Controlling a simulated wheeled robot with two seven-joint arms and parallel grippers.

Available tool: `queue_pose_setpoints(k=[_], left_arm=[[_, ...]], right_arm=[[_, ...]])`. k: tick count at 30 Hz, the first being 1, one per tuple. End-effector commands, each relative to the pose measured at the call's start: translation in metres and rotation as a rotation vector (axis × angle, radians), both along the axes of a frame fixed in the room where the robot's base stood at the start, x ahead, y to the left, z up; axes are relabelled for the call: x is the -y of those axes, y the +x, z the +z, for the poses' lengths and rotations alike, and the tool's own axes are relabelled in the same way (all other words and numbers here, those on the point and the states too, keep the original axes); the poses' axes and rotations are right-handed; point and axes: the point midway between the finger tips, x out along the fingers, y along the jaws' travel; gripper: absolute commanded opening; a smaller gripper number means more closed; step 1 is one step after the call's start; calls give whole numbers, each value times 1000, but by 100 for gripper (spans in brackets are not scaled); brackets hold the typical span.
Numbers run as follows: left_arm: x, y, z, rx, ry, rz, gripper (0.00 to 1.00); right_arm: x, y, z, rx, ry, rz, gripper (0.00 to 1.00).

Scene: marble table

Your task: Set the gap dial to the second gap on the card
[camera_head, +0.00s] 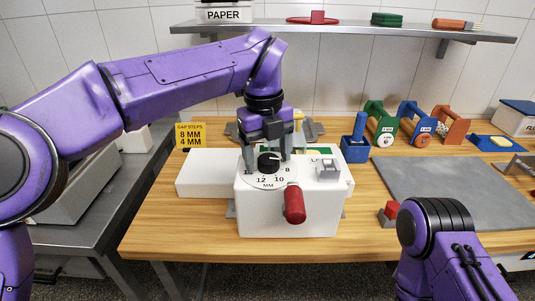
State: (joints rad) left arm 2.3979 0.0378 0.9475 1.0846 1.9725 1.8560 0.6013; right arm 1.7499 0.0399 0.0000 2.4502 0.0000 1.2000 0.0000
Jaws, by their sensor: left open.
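The yellow card (190,135) stands at the back left and reads "GAP STEPS", 8 MM, then 4 MM. The gap dial's black knob (268,162) sits on a round white face (256,182) on top of a white machine (270,218). The figures 12, 10 and 8 and "MM" show on the face; other figures are partly hidden. A light mark on the knob seems to point right, near the 8. My left gripper (267,153) points down over the dial, open, with its fingers around or just above the knob; contact is unclear. My right gripper is out of view.
The machine has a red handle (294,204) in front and a grey block (328,172) at right. Coloured wooden holders (415,123) stand behind. A shelf (350,32) hangs above.

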Motion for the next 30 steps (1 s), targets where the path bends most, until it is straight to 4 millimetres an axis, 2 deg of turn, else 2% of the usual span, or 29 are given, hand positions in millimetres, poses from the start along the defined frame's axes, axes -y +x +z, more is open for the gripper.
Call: queue_pose_setpoints(k=[1,3,6,17,23,30], left_arm=[[0,0,0,0,1,0,68],[0,0,0,0,1,0,46],[0,0,0,0,1,0,19],[0,0,-1,0,0,48,19],[0,0,-3,1,-1,166,19],[0,-1,-3,1,-2,383,19]], right_arm=[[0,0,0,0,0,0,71],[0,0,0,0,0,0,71],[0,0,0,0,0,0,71],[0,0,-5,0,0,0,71],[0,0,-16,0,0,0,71],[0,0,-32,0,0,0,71]])
